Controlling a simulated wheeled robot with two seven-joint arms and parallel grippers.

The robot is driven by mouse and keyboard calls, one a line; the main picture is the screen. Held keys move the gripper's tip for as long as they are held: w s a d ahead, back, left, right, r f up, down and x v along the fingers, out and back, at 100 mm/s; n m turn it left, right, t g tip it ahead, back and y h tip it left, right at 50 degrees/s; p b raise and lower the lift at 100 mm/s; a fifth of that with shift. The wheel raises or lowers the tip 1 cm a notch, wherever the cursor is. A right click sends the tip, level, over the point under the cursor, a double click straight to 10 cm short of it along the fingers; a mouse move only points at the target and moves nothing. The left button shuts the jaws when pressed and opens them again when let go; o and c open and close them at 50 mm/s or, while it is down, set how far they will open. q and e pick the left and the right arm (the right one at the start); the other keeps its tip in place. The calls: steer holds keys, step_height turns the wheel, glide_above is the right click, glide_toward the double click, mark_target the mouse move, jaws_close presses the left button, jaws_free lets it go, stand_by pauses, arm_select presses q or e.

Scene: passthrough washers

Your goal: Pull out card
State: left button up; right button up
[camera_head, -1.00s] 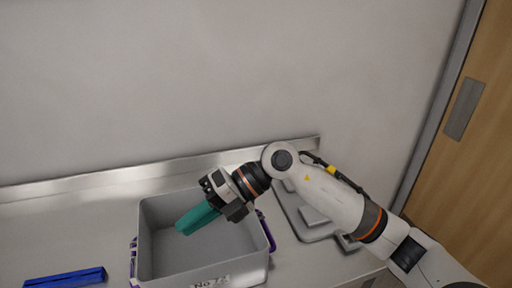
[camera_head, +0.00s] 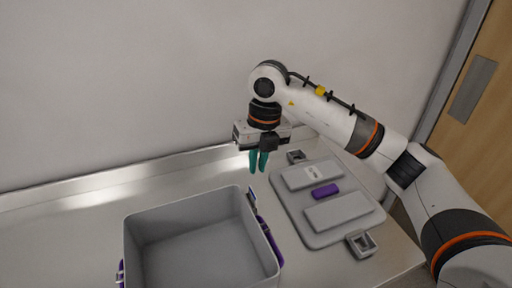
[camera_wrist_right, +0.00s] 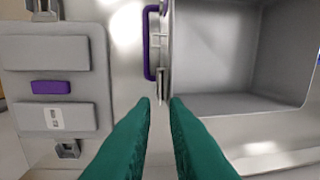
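A grey open bin (camera_head: 140,228) with purple side handles stands on the metal counter. A small thin piece that may be the card (camera_head: 252,195) stands at the outside of its right wall. In the right wrist view a thin upright edge (camera_wrist_right: 162,86) shows beside the bin wall, just beyond the gap between my fingers; I cannot tell card from holder there. My right gripper (camera_head: 258,161) points down behind the bin's right back corner, above the counter. Its two green fingers (camera_wrist_right: 161,104) are apart with nothing between them. My left gripper is not in view.
A grey lid (camera_head: 283,213) with a purple handle (camera_head: 325,191) lies flat right of the bin, with grey square clips (camera_head: 362,243) at its ends. The wall (camera_head: 120,80) rises behind the counter. The counter left of the bin (camera_head: 60,245) is clear.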

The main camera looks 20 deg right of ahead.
mark_target(252, 197)
steer(key=f, duration=0.3)
steer(key=f+p, duration=0.1)
steer(key=f, duration=0.2)
steer(key=a+f+p, duration=0.1)
steer(key=f, duration=0.2)
steer(key=shift+w+a+f, duration=0.1)
steer(key=shift+f, duration=0.35)
jaws_close()
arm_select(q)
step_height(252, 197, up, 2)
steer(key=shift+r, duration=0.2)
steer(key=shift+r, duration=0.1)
arm_select(e)
steer(key=shift+r, duration=0.2)
